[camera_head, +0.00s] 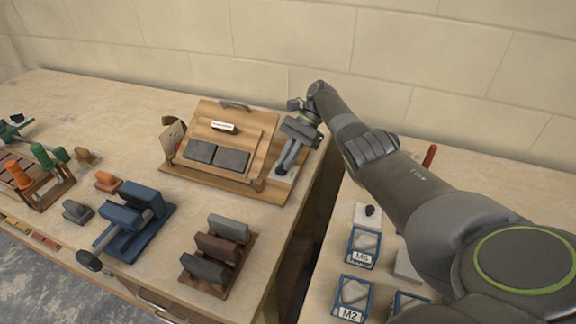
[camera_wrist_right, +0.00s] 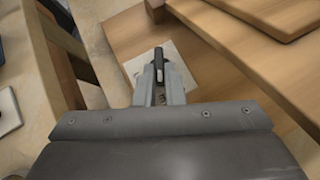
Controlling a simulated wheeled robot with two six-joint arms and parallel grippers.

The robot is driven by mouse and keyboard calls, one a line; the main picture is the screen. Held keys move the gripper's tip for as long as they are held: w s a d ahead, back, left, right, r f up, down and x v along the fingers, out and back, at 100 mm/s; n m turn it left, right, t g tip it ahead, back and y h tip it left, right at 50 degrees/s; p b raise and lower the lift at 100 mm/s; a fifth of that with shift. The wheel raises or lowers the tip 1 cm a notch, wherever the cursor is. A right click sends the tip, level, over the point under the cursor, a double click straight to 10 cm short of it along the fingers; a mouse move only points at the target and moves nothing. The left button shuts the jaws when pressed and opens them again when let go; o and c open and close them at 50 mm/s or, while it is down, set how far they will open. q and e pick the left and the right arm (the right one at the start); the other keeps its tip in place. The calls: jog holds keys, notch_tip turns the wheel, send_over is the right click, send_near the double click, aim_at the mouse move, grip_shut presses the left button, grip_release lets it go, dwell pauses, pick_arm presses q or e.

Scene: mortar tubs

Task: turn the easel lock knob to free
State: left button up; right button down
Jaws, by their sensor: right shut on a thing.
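The wooden easel (camera_head: 225,133) stands at the back of the left table, its sloped board holding two dark slabs. A pale plate (camera_head: 284,173) lies on the right end of its base. My right gripper (camera_head: 284,168) reaches down to this plate. In the right wrist view my right gripper (camera_wrist_right: 160,75) is shut on the dark easel lock knob (camera_wrist_right: 159,56), which stands on the pale plate (camera_wrist_right: 185,66). The knob is mostly hidden by the fingers, and its setting cannot be read. My left gripper does not show in either view.
A blue vise-like fixture (camera_head: 135,215) and a wooden rack of dark blocks (camera_head: 219,250) stand in front of the easel. Orange and green tools (camera_head: 30,170) are at far left. Labelled trays (camera_head: 362,247) lie on the right table, beyond a gap.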

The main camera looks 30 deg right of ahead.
dwell(0.5)
jog(key=c, duration=1.5)
grip_release()
jog(key=shift+r+p, duration=3.55)
jog(key=shift+r, duration=1.45)
